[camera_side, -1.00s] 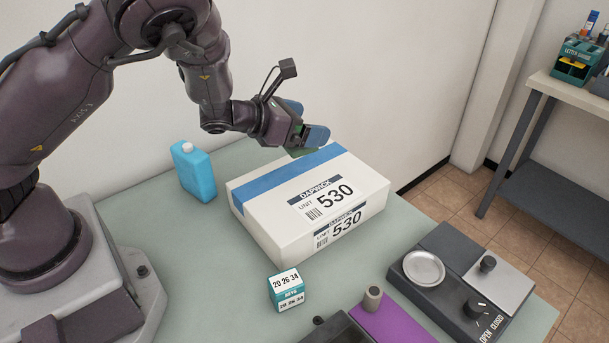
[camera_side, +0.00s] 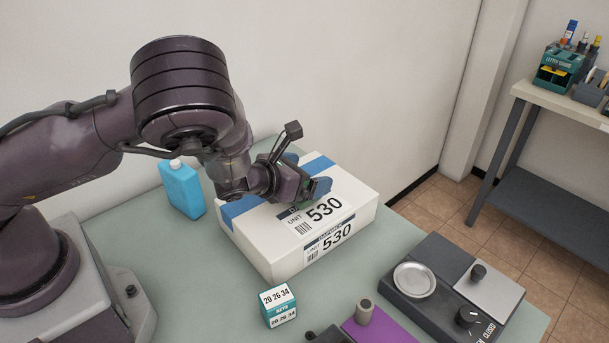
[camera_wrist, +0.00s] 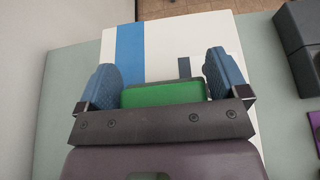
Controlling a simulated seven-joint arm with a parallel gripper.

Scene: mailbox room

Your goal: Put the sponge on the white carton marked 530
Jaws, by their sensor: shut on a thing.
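The white carton marked 530 (camera_side: 262,246) lies flat on the table, with a blue stripe across its top and a label on its top and front. In the wrist view its white top (camera_wrist: 208,36) shows beyond my fingers. My gripper (camera_side: 308,177) is low over the carton's top, behind the label. It is shut on the green sponge (camera_wrist: 163,95), which sits between the two blue fingers in the wrist view. In the side view the sponge is mostly hidden by my gripper. I cannot tell whether the sponge touches the carton.
A blue bottle (camera_side: 183,191) stands left of the carton. A small teal-and-white box (camera_side: 279,306) is in front. A dark device with a round dish (camera_side: 414,280) and a purple panel (camera_side: 382,328) are at front right. A side table (camera_side: 565,100) stands apart at right.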

